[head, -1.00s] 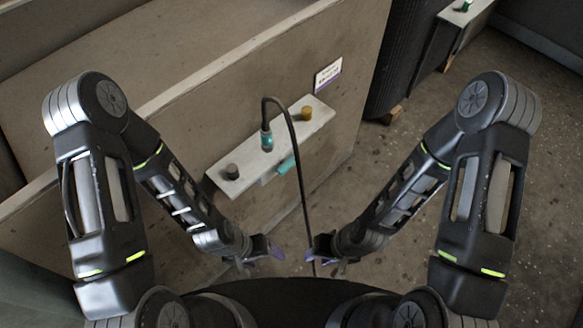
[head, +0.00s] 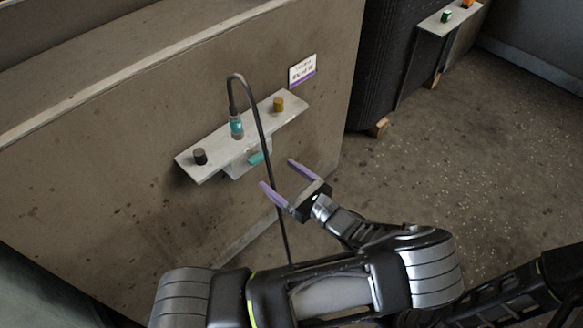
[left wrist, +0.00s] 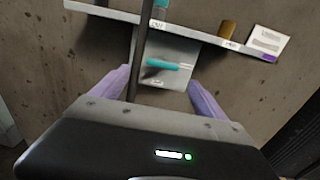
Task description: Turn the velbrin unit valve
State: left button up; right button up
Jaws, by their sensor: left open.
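A teal valve handle (head: 257,158) sits on a light box under the wall shelf. It also shows in the left wrist view (left wrist: 163,65), lying roughly level on a pale plate. My left gripper (head: 278,173) is open with purple fingers, a short way in front of the handle and apart from it. In the left wrist view the handle appears between the two fingertips (left wrist: 158,82), beyond them. My right gripper is not in view.
The light shelf (head: 215,160) carries a dark knob (head: 200,157) and a brass-coloured knob (head: 278,104). A white label (head: 303,70) is on the wall panel above. Another shelf (head: 436,22) stands at the back right. The floor at right is clear.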

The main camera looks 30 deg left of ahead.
aim_at(262, 159)
pick_arm(q)
jog(key=shift+w+d+r, duration=0.2)
jog(key=shift+w, duration=0.05)
jog(key=shift+a, duration=0.1)
jog(key=x, duration=0.7)
jog(key=shift+w+a, duration=0.1)
jog(key=shift+a, duration=0.25)
jog(key=c, duration=1.4)
